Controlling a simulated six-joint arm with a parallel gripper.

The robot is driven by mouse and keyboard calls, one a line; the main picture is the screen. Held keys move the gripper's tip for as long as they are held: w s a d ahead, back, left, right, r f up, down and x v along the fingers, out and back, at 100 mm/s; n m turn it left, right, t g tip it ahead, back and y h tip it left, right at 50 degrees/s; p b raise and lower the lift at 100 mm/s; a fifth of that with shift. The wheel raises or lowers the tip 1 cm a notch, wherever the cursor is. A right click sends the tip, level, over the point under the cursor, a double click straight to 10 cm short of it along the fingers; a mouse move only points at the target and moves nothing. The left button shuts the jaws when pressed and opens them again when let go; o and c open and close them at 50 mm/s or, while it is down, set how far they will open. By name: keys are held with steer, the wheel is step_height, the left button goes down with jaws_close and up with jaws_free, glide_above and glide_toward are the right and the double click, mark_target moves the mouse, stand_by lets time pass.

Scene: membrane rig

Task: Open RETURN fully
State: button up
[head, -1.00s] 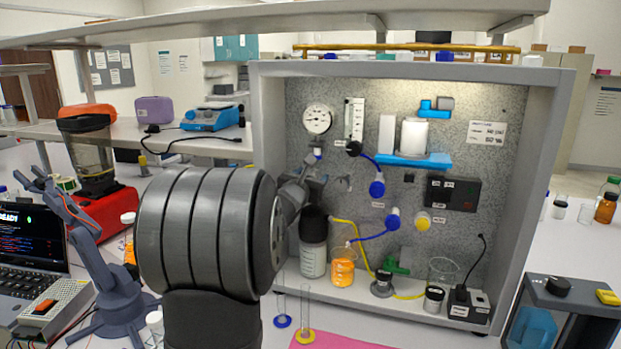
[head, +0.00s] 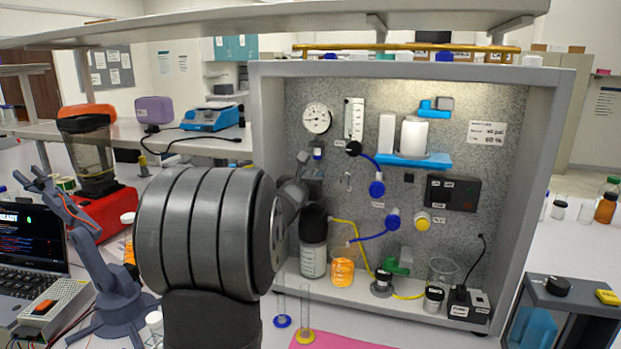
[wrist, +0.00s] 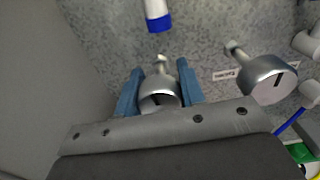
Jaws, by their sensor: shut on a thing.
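A round metal valve knob (wrist: 160,99) with a dark slot mark sits between the two blue fingers of my gripper (wrist: 160,80) in the wrist view. The fingers are shut on it, one on each side. A second similar knob (wrist: 270,82) is to the right, apart from the gripper, with a small white label (wrist: 224,74) beside it. The label is too small to read, so I cannot tell which knob is RETURN. In the head view my arm hides most of the gripper and the held knob at the left of the speckled panel (head: 285,125).
A blue-ended white fitting (wrist: 158,15) is above the held knob. A dark-capped bottle (head: 313,258) and a beaker of orange liquid (head: 342,272) stand below on the rig shelf. The rig's side wall (head: 267,120) is close on the left. Blue tubing (head: 372,238) runs to the right.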

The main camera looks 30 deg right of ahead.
steer(key=n, duration=1.1)
steer(key=shift+f, duration=0.1)
steer(key=shift+n, duration=0.5)
steer(key=o, duration=1)
steer(key=shift+a, duration=0.1)
steer(key=v, duration=1.7)
steer(key=shift+s+a, duration=0.1)
steer(key=shift+s, duration=0.05)
